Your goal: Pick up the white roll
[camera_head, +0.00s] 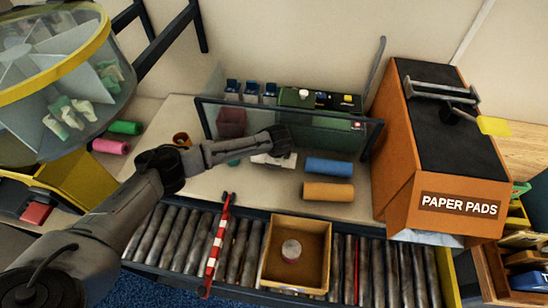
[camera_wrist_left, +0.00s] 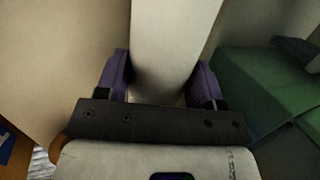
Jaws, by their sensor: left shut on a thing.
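The white roll (camera_head: 268,160) lies on the bench in front of the glass-screened unit, partly hidden under my left gripper (camera_head: 281,146). In the left wrist view the white roll (camera_wrist_left: 175,45) runs between the two purple fingers of my left gripper (camera_wrist_left: 163,80), which are shut on it. Its far end is out of that view. I cannot tell whether the roll still touches the bench. My right gripper is not in view.
A blue roll (camera_head: 330,167) and an orange roll (camera_head: 328,191) lie to the right. An open carton (camera_head: 264,267) with a round item (camera_head: 291,250) sits on the roller conveyor (camera_head: 182,240). The orange PAPER PADS box (camera_head: 400,170) stands right; a clear drum (camera_head: 60,70) stands left.

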